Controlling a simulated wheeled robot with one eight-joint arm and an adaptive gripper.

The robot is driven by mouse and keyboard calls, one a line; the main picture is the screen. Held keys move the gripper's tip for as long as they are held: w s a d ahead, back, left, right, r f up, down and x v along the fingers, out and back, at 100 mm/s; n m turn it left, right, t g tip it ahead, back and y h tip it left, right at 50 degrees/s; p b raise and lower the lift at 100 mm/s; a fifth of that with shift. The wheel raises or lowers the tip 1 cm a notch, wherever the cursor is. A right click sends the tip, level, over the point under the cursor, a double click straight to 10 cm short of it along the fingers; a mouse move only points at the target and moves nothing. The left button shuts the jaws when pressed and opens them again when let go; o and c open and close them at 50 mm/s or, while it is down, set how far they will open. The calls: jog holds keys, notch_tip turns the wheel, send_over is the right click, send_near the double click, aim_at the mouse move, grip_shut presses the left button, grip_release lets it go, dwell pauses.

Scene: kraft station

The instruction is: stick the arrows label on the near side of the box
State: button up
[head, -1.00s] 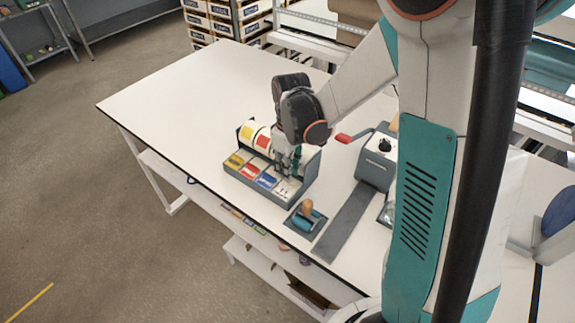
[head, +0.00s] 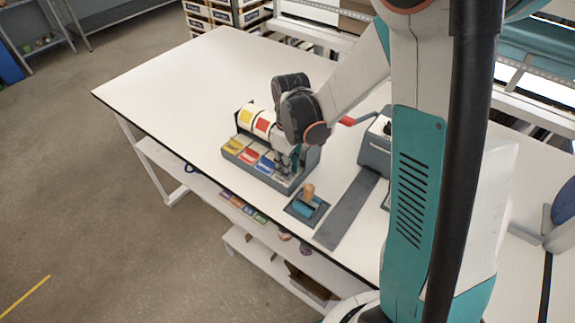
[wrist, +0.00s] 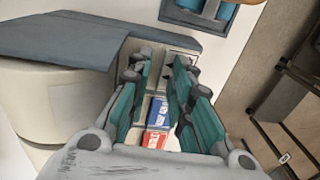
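The label dispenser (head: 258,172) stands on the white table with a row of yellow, red, blue and white labels at its front. The white label with dark marks (wrist: 181,62), which looks like the arrows label, is at the end of the row; in the head view my gripper partly covers that end. My gripper (wrist: 160,72) points down over this end, with its two teal fingers apart and nothing seen held between them. In the head view, my gripper (head: 289,162) is at the dispenser's right end. I cannot make out the box in either view.
A blue roller with a wooden handle (head: 307,199) sits in a tray just right of the dispenser. A grey machine with a red lever (head: 345,121) and a dark strip (head: 347,212) stand further right. The table's left part (head: 185,90) is clear.

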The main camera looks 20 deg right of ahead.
jog(key=shift+c, duration=0.2)
grip_shut()
jog(key=shift+r+p, duration=1.8)
jog(key=shift+r, duration=1.2)
notch_tip(320, 180, up, 7)
jog(key=p, duration=0.4)
